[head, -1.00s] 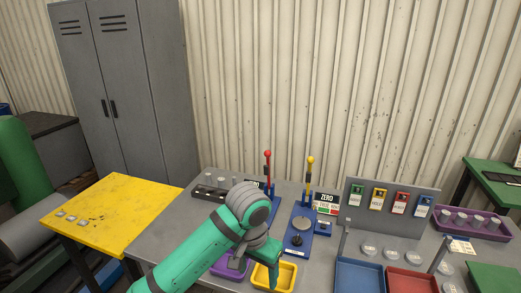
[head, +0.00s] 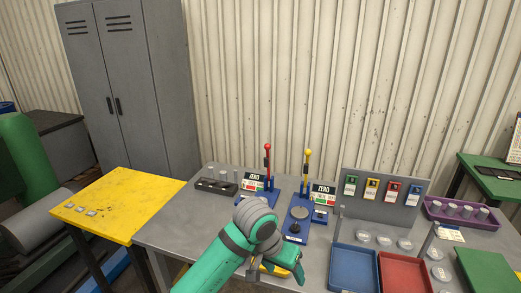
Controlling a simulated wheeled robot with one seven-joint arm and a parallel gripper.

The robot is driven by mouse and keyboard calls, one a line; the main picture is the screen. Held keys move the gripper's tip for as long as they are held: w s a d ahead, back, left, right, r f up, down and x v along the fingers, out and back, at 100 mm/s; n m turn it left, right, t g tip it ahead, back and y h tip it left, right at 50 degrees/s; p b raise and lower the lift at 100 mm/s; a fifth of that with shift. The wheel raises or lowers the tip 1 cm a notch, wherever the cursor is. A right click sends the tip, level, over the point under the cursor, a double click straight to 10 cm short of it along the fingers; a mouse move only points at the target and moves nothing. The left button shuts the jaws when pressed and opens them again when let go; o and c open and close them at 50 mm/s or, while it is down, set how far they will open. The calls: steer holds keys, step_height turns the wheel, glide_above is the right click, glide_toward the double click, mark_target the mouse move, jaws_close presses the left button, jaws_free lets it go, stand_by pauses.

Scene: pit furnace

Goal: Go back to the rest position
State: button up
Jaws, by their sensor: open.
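My gripper (head: 288,265) is at the lower middle of the head view, above the front part of the grey table (head: 185,225). It is open, and I see nothing held in it; my own wrist and hand partly hide the fingers. A yellow tray (head: 283,269) lies beneath it, mostly covered. The blue stand with the red-topped lever (head: 267,155) is to the left of that.
A blue tray (head: 354,268) and a red tray (head: 403,272) lie to the right of my gripper. A grey panel with coloured tags (head: 382,188) stands behind them. A black holder (head: 215,186) is at the back left. A yellow table (head: 125,200) stands at the left.

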steer(key=d+f+n+t+h, duration=0.2)
steer(key=d+n+t+h, duration=0.4)
steer(key=d, duration=1.1)
steer(key=s+a+f+n+t+y, duration=0.65)
steer(key=s+a+f, duration=0.45)
steer(key=s+f, duration=0.35)
steer(key=s+a+m+y, duration=0.1)
steer(key=s+a+m, duration=0.1)
steer(key=s+a, duration=0.2)
steer(key=s+a+r+m+y, duration=0.1)
steer(key=s+a, duration=0.3)
steer(key=s, duration=0.7)
steer(key=s+a+r+m+y, duration=0.1)
steer(key=s+a+m, duration=0.2)
steer(key=s, duration=0.5)
steer(key=shift+a, duration=0.65)
steer(key=shift+t, duration=0.25)
steer(key=shift+c, duration=0.3)
